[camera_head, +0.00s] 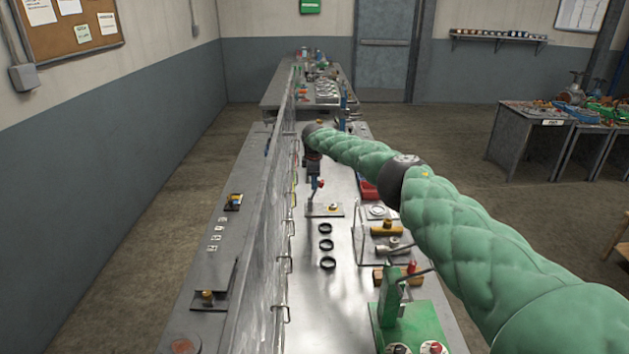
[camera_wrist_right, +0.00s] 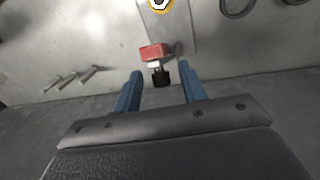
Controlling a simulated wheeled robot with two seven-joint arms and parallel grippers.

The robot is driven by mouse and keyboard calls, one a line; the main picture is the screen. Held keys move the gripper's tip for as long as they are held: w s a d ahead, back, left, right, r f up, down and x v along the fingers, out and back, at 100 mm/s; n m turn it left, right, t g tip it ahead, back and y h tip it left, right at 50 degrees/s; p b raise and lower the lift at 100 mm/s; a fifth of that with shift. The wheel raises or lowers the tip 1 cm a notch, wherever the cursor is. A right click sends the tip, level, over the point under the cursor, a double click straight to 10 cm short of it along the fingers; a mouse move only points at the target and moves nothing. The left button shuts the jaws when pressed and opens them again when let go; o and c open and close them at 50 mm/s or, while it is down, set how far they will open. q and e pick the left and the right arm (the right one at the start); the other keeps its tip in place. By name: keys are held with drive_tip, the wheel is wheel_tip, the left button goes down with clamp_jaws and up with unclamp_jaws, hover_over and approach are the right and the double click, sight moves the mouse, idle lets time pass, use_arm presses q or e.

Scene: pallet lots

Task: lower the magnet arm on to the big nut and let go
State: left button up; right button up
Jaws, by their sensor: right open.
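My right gripper (camera_head: 314,180) hangs over the metal bench, pointing down. It is open, and its two blue fingers (camera_wrist_right: 161,90) show apart in the right wrist view. The magnet arm, with a red block (camera_wrist_right: 155,52) and a dark end (camera_wrist_right: 160,76), lies between and just beyond the fingertips, with no clear contact. Its red part (camera_head: 321,184) also shows beside the gripper in the head view. The big nut (camera_wrist_right: 160,4), brass-coloured, is cut by the top edge of the wrist view. In the head view the nut (camera_head: 332,207) sits on a small plate, below the red part. My left gripper is out of view.
Black rings (camera_head: 326,244) lie in a row on the bench nearer me. A green fixture (camera_head: 410,318), a wire frame and a red tray (camera_head: 368,188) stand to the right. A partition with handles (camera_head: 280,230) runs along the left side.

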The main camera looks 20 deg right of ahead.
clamp_jaws()
